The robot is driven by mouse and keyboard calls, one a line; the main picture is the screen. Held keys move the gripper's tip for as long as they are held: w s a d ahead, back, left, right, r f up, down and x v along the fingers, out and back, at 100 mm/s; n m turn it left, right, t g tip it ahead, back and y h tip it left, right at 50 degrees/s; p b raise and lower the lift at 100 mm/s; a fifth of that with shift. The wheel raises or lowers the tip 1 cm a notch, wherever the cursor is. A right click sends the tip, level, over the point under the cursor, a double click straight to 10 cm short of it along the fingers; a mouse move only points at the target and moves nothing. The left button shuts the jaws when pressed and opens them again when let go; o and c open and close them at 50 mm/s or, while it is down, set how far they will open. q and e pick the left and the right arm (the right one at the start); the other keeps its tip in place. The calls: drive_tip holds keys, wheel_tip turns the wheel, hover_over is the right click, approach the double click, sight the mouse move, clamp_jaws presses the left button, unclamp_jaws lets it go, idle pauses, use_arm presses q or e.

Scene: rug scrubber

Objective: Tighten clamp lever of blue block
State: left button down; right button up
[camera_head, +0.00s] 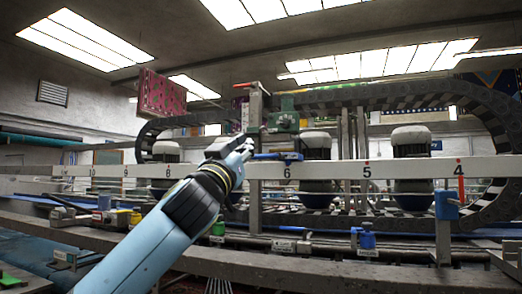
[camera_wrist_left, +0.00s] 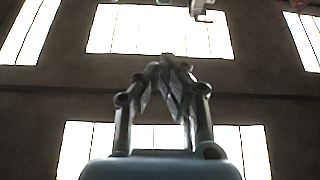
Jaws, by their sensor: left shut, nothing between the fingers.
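A blue block (camera_head: 446,205) sits on the right post, below the white numbered rail, with an orange-red upright piece just above it. A second, flat blue piece (camera_head: 278,156) sits at the top edge of the rail above the number 6. I cannot make out for sure which part is a clamp lever. My left gripper (camera_head: 242,141) is raised in front of the middle post, just left of the flat blue piece. In the left wrist view its fingers (camera_wrist_left: 167,62) are shut together with nothing between them, pointing up at the ceiling. My right gripper is not in view.
The long white rail (camera_head: 335,171) with red-marked numbers crosses the view. A green machine part (camera_head: 284,121) stands above it on the middle post (camera_head: 255,112).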

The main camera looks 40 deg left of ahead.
use_arm(q)
drive_tip(key=shift+w+r, duration=0.1)
wheel_tip(320, 180, up, 5)
drive_tip(key=p, duration=0.5)
hover_over(268, 157)
drive_tip(key=s, duration=0.3)
drive_tip(key=f, duration=0.1)
drive_tip(key=f+b, duration=0.1)
drive_tip(key=a+f, duration=0.1)
drive_tip(key=f, duration=0.1)
drive_tip(key=shift+w+f, duration=0.1)
drive_tip(key=shift+w, duration=0.15)
